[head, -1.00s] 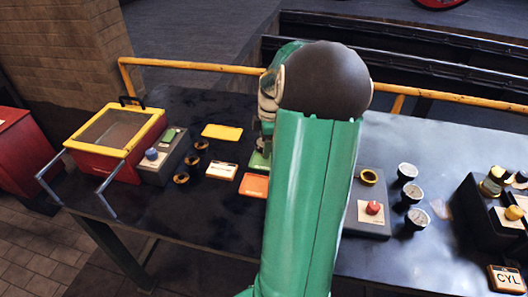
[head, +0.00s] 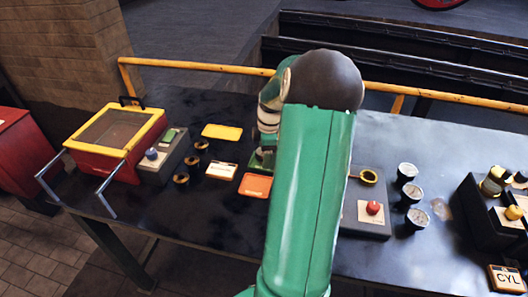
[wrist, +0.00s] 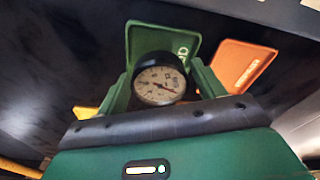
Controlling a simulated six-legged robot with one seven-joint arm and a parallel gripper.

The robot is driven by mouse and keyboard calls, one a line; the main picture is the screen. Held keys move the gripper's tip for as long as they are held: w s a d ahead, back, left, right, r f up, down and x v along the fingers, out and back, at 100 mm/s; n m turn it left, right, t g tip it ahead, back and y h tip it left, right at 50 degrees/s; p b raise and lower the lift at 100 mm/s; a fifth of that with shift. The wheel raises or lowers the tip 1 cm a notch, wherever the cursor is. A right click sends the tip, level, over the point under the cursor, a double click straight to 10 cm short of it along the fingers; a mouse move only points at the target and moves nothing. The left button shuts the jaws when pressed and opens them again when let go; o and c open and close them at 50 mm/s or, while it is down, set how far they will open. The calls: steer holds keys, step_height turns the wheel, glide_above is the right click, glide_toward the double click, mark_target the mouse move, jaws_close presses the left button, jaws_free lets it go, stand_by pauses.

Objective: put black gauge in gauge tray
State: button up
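The black gauge (wrist: 160,84), with a round white dial, sits between the two green fingers of my gripper (wrist: 161,77) in the wrist view. The fingers appear shut on its sides, and the dial faces the wrist camera. A green tray (wrist: 150,42) with partly hidden lettering lies just beyond the gauge. I cannot tell whether the gauge touches it. In the head view the green tray (head: 262,160) is mostly hidden by my arm. I cannot read which tray is named for gauges.
An orange tray (head: 256,186), a white-labelled tray (head: 221,171) and a yellow tray (head: 222,131) lie nearby. Black fittings (head: 181,179) stand to the left. Several dial gauges (head: 411,193) stand at right beside a grey box with a red button (head: 373,208). A yellow rail (head: 190,66) runs behind.

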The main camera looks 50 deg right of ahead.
steer(key=shift+o, duration=0.2)
steer(key=shift+r, duration=0.1)
step_height(320, 180, up, 12)
steer(key=s+d, duration=0.1)
steer(key=w+a+r+m+h, duration=0.1)
steer(key=w+a+r, duration=0.15)
steer(key=a, duration=0.35)
steer(key=w+a+r+m, duration=0.1)
steer(key=w+a+r, duration=0.15)
steer(key=a, duration=0.45)
steer(key=s+a+r+m+t+h, duration=0.1)
steer(key=s+a+r+m, duration=0.15)
steer(key=a, duration=0.75)
steer(key=s+a+r+m+t, duration=0.1)
steer(key=s+a+r+m, duration=0.15)
steer(key=a, duration=0.75)
steer(key=s+a+f+m+t+y, duration=0.1)
steer(key=s+a+f+m+t, duration=0.1)
steer(key=s+a, duration=0.4)
steer(key=a, duration=0.3)
steer(key=shift+s+a+t, duration=0.2)
steer(key=shift+s+t, duration=0.1)
steer(key=shift+s, duration=0.05)
steer(key=shift+f, duration=0.1)
steer(key=shift+c, duration=0.4)
